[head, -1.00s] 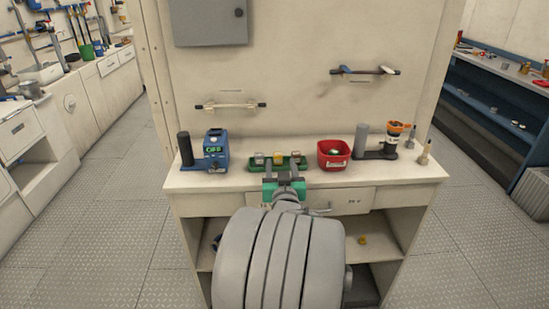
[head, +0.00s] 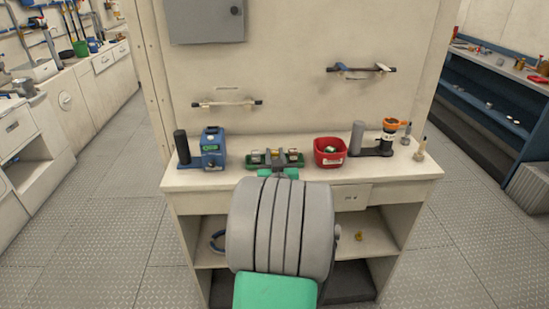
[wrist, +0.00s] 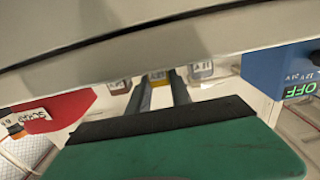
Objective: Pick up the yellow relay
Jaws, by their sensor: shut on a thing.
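The yellow relay (wrist: 158,78) shows between the two dark fingers of my gripper (wrist: 158,92) in the wrist view, and the fingers are shut on it. In the head view my gripper (head: 275,157) reaches over the green tray (head: 252,166) on the bench top, and the fingers hide the yellow relay. A grey relay stands on each side, one on the left (head: 256,157) and one on the right (head: 293,155); both also show in the wrist view. I cannot tell whether the yellow relay still touches the tray.
A blue device (head: 212,149) with a green display stands left of the tray. A red bin (head: 330,153) with small items stands to the right. Beyond it are a grey cylinder on a dark base (head: 358,140) and an orange-topped holder (head: 390,135). The wall (head: 300,110) rises behind.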

